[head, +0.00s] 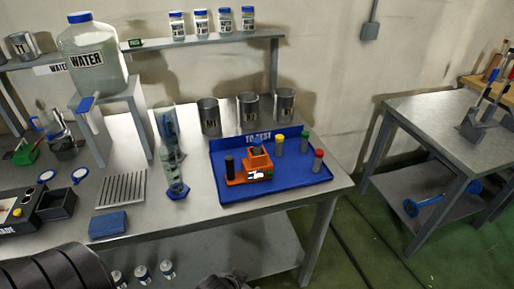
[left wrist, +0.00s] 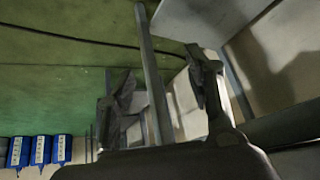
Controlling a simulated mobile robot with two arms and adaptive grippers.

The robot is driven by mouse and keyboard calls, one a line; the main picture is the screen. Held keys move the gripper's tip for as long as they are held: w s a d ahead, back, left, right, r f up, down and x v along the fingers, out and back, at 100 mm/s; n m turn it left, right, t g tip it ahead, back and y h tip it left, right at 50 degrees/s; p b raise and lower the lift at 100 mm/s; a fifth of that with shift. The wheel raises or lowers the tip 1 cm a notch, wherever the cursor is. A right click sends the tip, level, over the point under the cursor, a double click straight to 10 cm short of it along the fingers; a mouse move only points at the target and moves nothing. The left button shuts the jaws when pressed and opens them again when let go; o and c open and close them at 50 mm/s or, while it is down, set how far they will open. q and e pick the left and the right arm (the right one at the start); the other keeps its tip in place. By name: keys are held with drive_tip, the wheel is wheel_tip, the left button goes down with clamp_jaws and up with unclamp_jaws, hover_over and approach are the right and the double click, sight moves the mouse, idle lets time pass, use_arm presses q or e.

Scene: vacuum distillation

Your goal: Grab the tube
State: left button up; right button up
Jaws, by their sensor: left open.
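Three small capped tubes stand in a blue tray (head: 300,193) marked "TO TEST" in the head view: a yellow-capped tube (head: 279,146), a green-capped tube (head: 304,143) and a red-capped tube (head: 318,162). An orange device (head: 258,162) in the tray has a dark cylinder (head: 230,166) at its left side. A tall clear glass cylinder (head: 171,150) with a blue base stands left of the tray. My left gripper (left wrist: 160,65) shows in the left wrist view, open, with nothing between its fingers. No tube shows there. My right gripper is not in view.
Several metal cans (head: 208,116) stand behind the tray. A water jug (head: 92,58) sits on a raised stand at left, with a slotted rack (head: 121,190) and blue block (head: 108,224) in front. A second table (head: 430,110) stands at right. Green floor lies between the tables.

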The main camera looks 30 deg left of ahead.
use_arm(q)
drive_tip(key=w+a+r+n+t+y, duration=0.1)
drive_tip(key=w+a+r+t, duration=0.15)
drive_tip(key=r, duration=0.35)
drive_tip(key=w+a+r+n+t, duration=0.1)
drive_tip(key=w+a+r+t, duration=0.1)
drive_tip(key=w+a+r, duration=0.3)
drive_tip(key=t+y, duration=0.2)
drive_tip(key=t, duration=0.5)
approach(255, 146)
drive_tip(key=shift+n, duration=0.4)
drive_tip(key=w+p, duration=0.1)
drive_tip(key=w, duration=0.1)
drive_tip(key=w+p, duration=0.1)
drive_tip(key=w+a+p, duration=0.1)
drive_tip(key=w, duration=0.1)
drive_tip(key=shift+w+r, duration=0.2)
drive_tip(key=shift+w, duration=0.15)
drive_tip(key=w+p, duration=0.1)
drive_tip(key=w, duration=0.1)
drive_tip(key=w+a+p, duration=0.1)
drive_tip(key=w, duration=0.2)
drive_tip(key=shift+w+a+f, duration=0.1)
drive_tip(key=shift+w, duration=0.25)
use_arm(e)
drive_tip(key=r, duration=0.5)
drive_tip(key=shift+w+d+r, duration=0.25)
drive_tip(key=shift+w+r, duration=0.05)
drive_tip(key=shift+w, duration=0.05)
